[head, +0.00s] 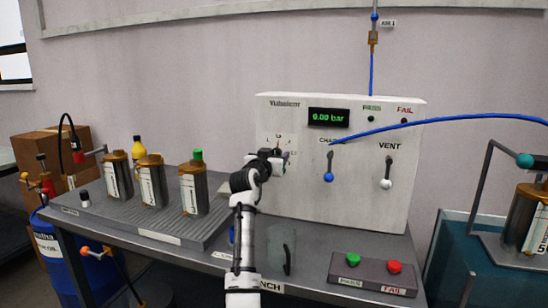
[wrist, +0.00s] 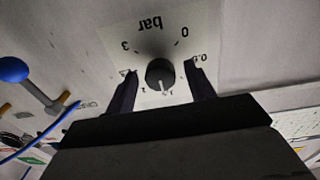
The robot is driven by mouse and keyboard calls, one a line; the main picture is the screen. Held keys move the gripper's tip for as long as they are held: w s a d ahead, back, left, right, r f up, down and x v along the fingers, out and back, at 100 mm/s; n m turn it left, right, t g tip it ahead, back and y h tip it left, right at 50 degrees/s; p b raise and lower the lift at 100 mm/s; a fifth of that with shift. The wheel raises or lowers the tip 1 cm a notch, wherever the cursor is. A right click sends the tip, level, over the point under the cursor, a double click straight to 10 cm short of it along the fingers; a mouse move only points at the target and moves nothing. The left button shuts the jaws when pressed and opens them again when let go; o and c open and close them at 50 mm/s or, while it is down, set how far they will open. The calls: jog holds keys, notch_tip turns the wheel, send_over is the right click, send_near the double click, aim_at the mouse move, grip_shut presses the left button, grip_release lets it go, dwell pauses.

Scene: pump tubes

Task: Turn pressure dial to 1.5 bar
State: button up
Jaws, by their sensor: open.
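The pressure dial is a dark round knob (wrist: 160,73) on a pale scale plate marked "bar", upside down in the wrist view. A light mark on the knob points down in that picture, toward a small label that looks like 1.5. My gripper (wrist: 163,69) is open, with one dark finger on each side of the knob; I cannot tell whether they touch it. In the head view my gripper (head: 279,157) is at the white panel (head: 300,195) and hides most of the dial. The display (head: 328,117) reads 0.00 bar.
A blue-tipped lever (head: 328,170) is right of the dial, and a white-tipped vent lever (head: 387,175) is farther right. Several metal canisters (head: 150,185) stand on the ribbed tray at left. A box with green and red buttons (head: 373,273) lies in front. A blue hose (head: 440,122) crosses at right.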

jog(key=shift+s, duration=0.1)
jog(key=b+v, duration=0.1)
jog(key=v, duration=1.2)
jog(key=shift+s+b, duration=0.3)
jog(key=shift+s, duration=0.05)
jog(key=shift+a, duration=0.2)
